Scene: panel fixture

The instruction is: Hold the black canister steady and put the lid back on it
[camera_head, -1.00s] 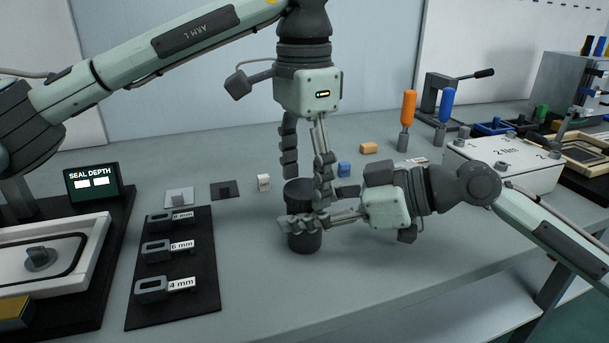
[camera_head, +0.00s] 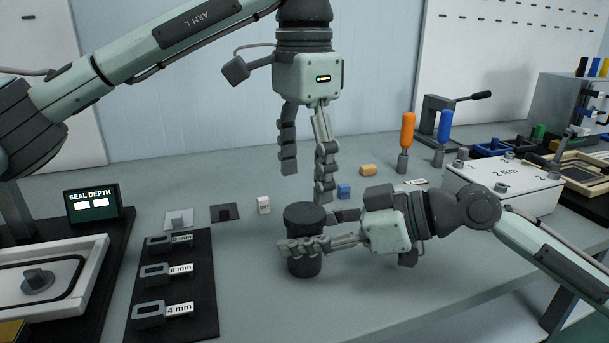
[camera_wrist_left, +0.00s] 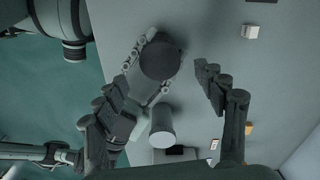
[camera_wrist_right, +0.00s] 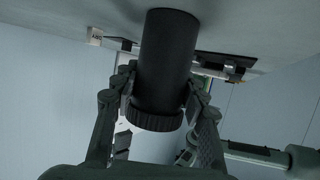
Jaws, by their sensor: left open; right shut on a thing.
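The black canister (camera_head: 304,264) stands upright on the bench in the head view. The dark lid (camera_head: 305,214) sits on its top and looks level. In the right wrist view the canister body (camera_wrist_right: 167,60) shows with the ribbed lid (camera_wrist_right: 153,119) against its end. My right gripper (camera_head: 308,238) is shut around the canister from the right side. My left gripper (camera_head: 306,184) is open and empty, pointing down above the lid. In the left wrist view the round lid top (camera_wrist_left: 160,60) lies between and beyond its fingers, apart from them.
Left of the canister is a black mat (camera_head: 180,325) with several labelled gauges and a seal depth display (camera_head: 92,205). Small blocks, white (camera_head: 263,205), blue (camera_head: 344,191) and orange (camera_head: 368,170), lie behind it. A white box (camera_head: 500,182) stands at right. Bench in front is clear.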

